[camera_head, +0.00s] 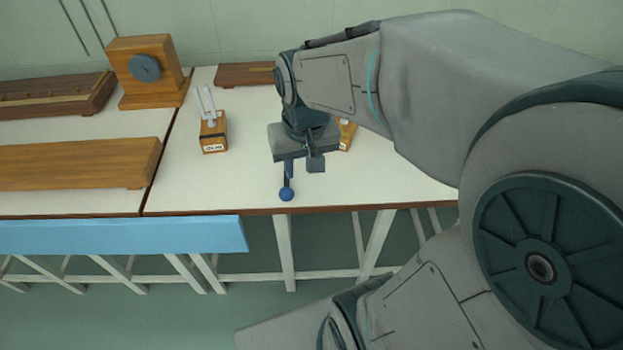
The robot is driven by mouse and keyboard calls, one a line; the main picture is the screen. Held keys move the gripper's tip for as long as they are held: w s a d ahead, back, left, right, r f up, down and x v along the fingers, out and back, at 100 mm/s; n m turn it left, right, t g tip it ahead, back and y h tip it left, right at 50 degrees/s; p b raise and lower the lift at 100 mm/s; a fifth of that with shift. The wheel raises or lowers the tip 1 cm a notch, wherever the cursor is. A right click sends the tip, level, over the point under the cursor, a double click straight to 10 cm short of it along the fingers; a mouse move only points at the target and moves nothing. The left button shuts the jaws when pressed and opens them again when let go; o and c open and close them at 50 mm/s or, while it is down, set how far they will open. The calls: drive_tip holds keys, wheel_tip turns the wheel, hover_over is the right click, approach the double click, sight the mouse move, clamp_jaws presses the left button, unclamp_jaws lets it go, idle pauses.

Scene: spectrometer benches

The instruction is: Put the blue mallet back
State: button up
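The blue mallet (286,193) shows below my gripper, with its round blue head toward the bench's front edge. Its thin handle runs up the picture to the underside of my gripper (302,164), where its upper end is hidden. I cannot tell whether the mallet is held or lies on the bench top. My gripper points down over the front part of the right white bench (378,182). One dark finger shows right of the handle. The gap between the fingers is not clear.
A labelled wooden box with a pale fork (213,135) stands left of my gripper. A similar wooden block (347,133) is partly hidden behind it. The left bench carries a long wooden case (75,165) and a wooden box with a dark dial (145,68).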

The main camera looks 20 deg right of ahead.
drive_tip(key=shift+n+t, duration=0.3)
drive_tip(key=shift+n, duration=0.2)
drive_tip(key=s, duration=0.6)
drive_tip(key=shift+w+d, duration=0.1)
drive_tip(key=shift+d, duration=0.1)
